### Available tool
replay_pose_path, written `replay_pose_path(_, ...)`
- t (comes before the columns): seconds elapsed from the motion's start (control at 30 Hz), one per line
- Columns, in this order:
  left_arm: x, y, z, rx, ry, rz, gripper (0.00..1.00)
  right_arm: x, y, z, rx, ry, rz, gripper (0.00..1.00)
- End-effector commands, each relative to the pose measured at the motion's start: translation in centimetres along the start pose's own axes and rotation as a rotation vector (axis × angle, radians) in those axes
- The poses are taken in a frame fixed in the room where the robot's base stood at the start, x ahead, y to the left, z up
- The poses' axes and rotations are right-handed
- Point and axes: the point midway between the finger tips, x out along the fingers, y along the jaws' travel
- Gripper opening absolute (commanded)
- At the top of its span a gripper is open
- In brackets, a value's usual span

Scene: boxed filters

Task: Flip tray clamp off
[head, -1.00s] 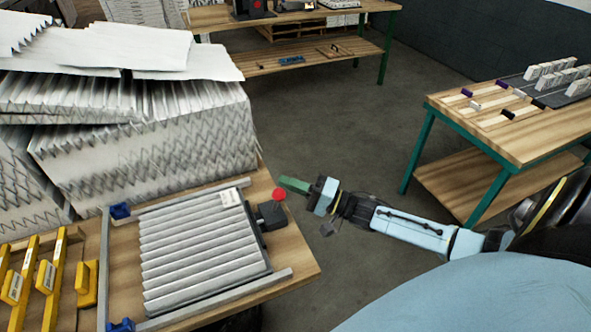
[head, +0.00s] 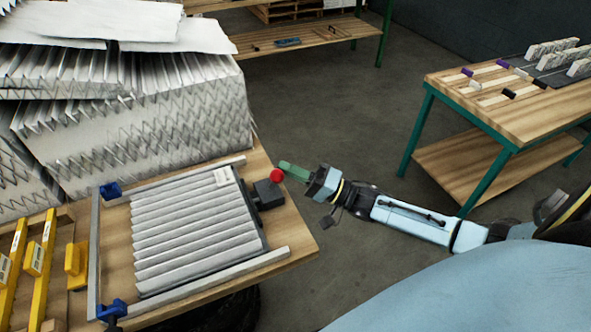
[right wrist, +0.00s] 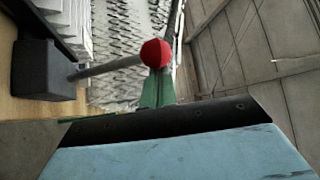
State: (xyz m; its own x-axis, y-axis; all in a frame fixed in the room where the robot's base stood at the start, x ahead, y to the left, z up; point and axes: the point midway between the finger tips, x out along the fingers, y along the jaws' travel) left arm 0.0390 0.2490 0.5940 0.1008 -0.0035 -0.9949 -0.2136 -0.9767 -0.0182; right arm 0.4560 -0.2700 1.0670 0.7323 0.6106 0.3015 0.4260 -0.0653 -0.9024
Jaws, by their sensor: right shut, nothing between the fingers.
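The tray clamp is a dark block (head: 268,194) at the right edge of the pleated filter tray (head: 190,230), with a red ball knob (head: 277,176) on its lever. In the right wrist view the block (right wrist: 42,70) stands at the left and a grey lever rod (right wrist: 105,67) runs from it to the red knob (right wrist: 156,53). My right gripper (head: 290,170) is shut and empty, its green fingers at the knob. In the right wrist view the fingertips (right wrist: 157,85) are just behind or below the knob; contact is unclear. My left gripper is not visible.
Grey rails with blue clamps (head: 110,190) frame the tray. Yellow-handled tools (head: 38,258) lie at the left. Stacked pleated filters (head: 140,120) rise behind the tray. Another wooden table (head: 500,110) stands at the right, with open floor between.

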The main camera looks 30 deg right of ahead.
Motion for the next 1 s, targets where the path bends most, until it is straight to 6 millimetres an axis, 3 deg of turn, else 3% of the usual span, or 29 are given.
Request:
replay_pose_path(0.37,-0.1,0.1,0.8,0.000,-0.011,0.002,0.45,-0.1,-0.2,-0.1,-0.003,0.002,-0.001,0.00)
replay_pose_path(0.63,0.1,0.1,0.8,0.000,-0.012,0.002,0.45,-0.1,-0.5,-3.8,-0.012,0.012,0.003,0.00)
replay_pose_path(0.8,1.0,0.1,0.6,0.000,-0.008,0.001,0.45,-4.5,-0.3,-3.4,-0.003,0.011,0.008,0.00)
replay_pose_path(1.0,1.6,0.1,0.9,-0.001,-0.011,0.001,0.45,-8.2,-0.6,-3.4,-0.005,0.011,0.006,0.00)
